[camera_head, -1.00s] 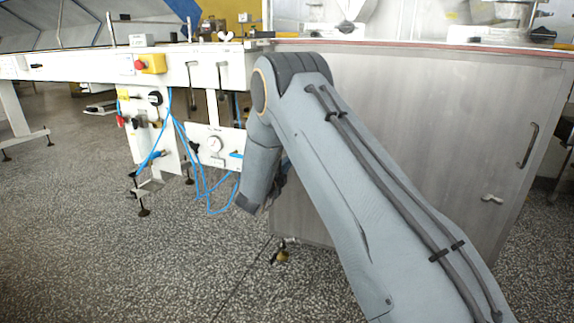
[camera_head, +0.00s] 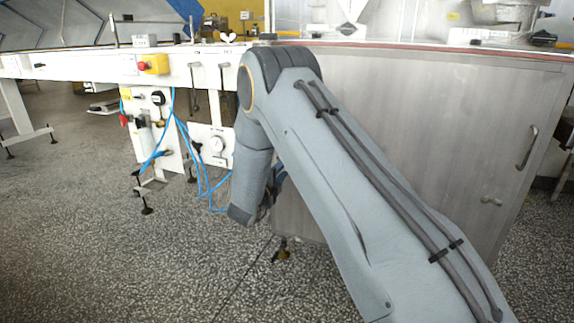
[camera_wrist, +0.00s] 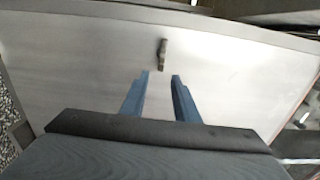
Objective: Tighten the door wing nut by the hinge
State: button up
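In the wrist view a small dark wing nut (camera_wrist: 163,54) stands upright on the pale metal door panel (camera_wrist: 90,50), ahead of my fingertips and roughly in line with the gap between them. My gripper (camera_wrist: 160,76) is open, with its two blue fingers apart and nothing between them. The fingertips appear short of the nut; how far cannot be told. In the head view the metal cabinet (camera_head: 430,110) stands behind my arm, which hides most of my gripper and that wing nut.
A door handle (camera_head: 527,146) sits on the cabinet's right side. At left a white machine frame carries a red emergency stop button (camera_head: 142,65) and hanging blue hoses (camera_head: 195,165), close to my wrist. The speckled floor (camera_head: 90,240) in front is clear.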

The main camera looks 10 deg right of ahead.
jog(key=shift+v, duration=1.2)
